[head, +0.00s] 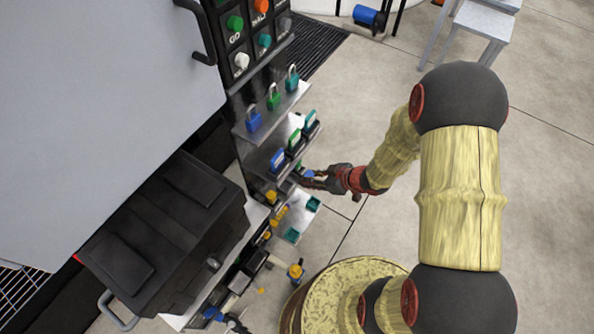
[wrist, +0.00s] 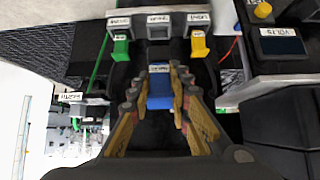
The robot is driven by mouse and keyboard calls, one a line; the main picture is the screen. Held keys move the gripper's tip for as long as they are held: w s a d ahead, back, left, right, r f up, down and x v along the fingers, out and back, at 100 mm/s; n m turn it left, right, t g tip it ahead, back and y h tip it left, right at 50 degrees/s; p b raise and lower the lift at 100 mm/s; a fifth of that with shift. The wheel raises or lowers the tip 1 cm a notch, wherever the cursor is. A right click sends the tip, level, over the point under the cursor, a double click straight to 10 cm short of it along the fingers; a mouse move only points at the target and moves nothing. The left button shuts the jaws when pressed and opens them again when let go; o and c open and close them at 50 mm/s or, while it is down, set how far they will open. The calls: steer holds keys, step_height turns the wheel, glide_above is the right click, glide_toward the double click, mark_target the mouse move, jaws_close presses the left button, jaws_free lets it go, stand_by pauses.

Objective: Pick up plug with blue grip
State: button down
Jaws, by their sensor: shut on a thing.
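The plug with the blue grip (wrist: 160,92) is between the fingers of my gripper (wrist: 160,98) in the wrist view. The fingers are closed on the grip from both sides. In the head view my gripper (head: 308,177) is at the right edge of the shelf rack, with a small bit of the blue grip (head: 309,173) showing at its tip. Beyond the plug in the wrist view is the grey middle socket (wrist: 158,25) of a row of three. I cannot tell whether the plug still touches a socket.
A green plug (wrist: 120,48) and a yellow plug (wrist: 198,45) hang at the left and right sockets. Blue (head: 253,120), green (head: 273,97) and teal (head: 292,78) padlocks stand on a shelf above. A black case (head: 165,235) is at left.

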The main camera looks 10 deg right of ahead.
steer(key=s+d+r+g+h+p, duration=0.2)
steer(key=s+d+p, duration=0.3)
steer(key=s+d, duration=0.6)
steer(key=shift+s+d+p, duration=0.25)
steer(key=shift+p, duration=0.05)
stand_by(1.3)
